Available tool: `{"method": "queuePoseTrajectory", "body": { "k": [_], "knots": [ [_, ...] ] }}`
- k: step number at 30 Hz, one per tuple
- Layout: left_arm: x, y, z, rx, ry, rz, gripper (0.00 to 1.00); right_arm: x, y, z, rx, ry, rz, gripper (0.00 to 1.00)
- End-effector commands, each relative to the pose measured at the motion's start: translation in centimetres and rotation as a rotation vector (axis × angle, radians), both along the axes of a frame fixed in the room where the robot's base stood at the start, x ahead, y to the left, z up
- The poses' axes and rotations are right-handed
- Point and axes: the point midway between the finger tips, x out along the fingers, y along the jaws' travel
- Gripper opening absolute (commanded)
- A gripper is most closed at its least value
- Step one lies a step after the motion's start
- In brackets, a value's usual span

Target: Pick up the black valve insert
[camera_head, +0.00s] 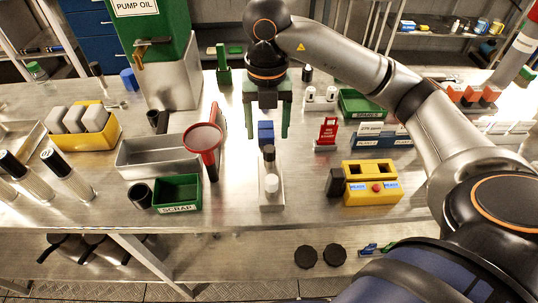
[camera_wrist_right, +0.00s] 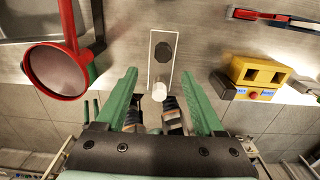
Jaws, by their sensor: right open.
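The black valve insert (camera_head: 269,152) stands on a small pale tray (camera_head: 271,203) in the middle of the bench. From above, in the right wrist view, it is a dark many-sided knob (camera_wrist_right: 163,52) at the tray's far end. A white cylinder (camera_head: 271,184) stands on the same tray, nearer the front. My right gripper (camera_head: 268,125) has green fingers, is open and empty, and hangs over the bench behind the insert in the head view. In the wrist view its fingers (camera_wrist_right: 159,76) are spread to either side of the tray. My left gripper is not in view.
A yellow box (camera_head: 372,183) is to the right. Bench around the small tray is clear.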

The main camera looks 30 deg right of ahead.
Motion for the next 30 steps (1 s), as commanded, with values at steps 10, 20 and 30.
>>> {"method": "queuePoseTrajectory", "body": {
  "k": [10, 20, 30],
  "knots": [
    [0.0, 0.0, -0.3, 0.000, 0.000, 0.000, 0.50, 0.2, -0.5, -3.0, 0.000, 0.004, -0.001, 0.70],
    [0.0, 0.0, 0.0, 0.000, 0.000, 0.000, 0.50, 0.6, -1.0, -6.4, -0.001, 0.001, 0.001, 0.70],
    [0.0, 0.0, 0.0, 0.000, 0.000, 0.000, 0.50, 0.7, -1.0, -6.4, -0.001, -0.001, 0.001, 0.54]
  ]
}}
